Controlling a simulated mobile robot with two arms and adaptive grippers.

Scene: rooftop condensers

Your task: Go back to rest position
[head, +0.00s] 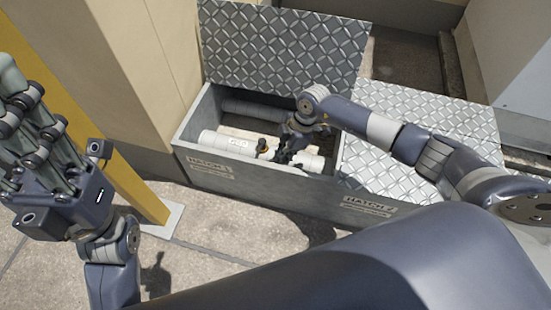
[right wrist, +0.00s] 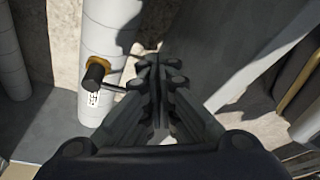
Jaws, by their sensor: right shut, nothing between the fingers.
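My right gripper (head: 284,156) reaches down into the open hatch box (head: 230,178) in the head view. In the right wrist view its fingers (right wrist: 158,68) are together with nothing between them. A white pipe (head: 218,141) runs through the box. A valve with a brass-coloured collar (right wrist: 96,66) and a dark knob (right wrist: 94,77) sits on the pipe, just left of the fingers in the wrist view. My left gripper (head: 18,105) is raised at the left edge of the head view, away from the box. Its fingertips are partly cut off, so its opening is unclear.
A raised tread-plate lid (head: 285,50) stands behind the open hatch. A closed tread-plate cover (head: 440,110) lies to the right, above the Hatch 2 label (head: 368,205). A yellow post (head: 120,165) and beige wall (head: 150,60) stand left. The box walls surround my right gripper.

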